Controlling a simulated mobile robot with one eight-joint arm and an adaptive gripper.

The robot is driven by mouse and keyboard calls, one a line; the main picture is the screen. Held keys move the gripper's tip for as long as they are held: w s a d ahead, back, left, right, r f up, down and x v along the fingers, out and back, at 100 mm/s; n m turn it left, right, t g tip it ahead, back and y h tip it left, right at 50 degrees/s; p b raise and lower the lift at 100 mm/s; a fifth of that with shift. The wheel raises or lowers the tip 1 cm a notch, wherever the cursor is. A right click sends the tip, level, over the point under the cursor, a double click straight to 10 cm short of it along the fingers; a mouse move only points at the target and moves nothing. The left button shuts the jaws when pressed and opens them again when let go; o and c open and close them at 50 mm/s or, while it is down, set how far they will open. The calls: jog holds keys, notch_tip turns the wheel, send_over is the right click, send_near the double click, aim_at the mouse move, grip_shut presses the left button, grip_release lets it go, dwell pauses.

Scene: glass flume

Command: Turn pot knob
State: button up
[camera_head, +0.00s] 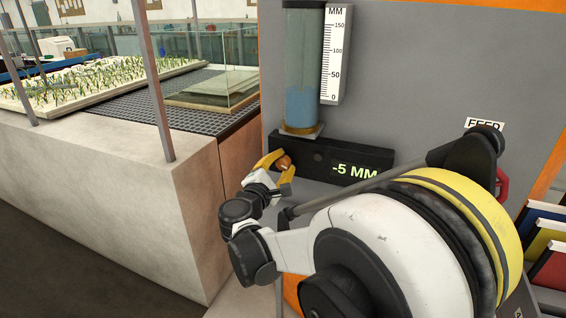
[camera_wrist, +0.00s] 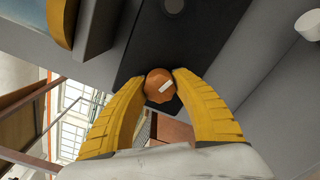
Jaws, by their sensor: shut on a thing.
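The pot knob is a small orange-brown knob (camera_head: 285,162) on the left end of a dark display box (camera_head: 312,154) fixed to the grey panel. In the wrist view the knob (camera_wrist: 160,86) shows a pale mark on its face. My gripper (camera_head: 277,168) has yellow fingers, shut on the knob from both sides. In the wrist view the fingertips (camera_wrist: 160,80) touch its left and right edges. The display reads -5 MM in green. A second small dark button or knob (camera_wrist: 173,5) shows on the box in the wrist view.
A clear tube with blue liquid (camera_head: 303,100) stands above the box, beside a white MM scale (camera_head: 336,55). A pale flume wall (camera_head: 110,180) with a grate and a seedling tray (camera_head: 85,82) lies to the left. Coloured binders (camera_head: 548,235) are at the right.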

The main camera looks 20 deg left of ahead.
jog(key=shift+m, duration=1)
jog(key=o, duration=1.2)
jog(key=shift+s, duration=0.15)
jog(key=s, duration=0.7)
jog(key=s+a, duration=0.1)
jog(key=s, duration=0.3)
jog(key=shift+s, duration=0.35)
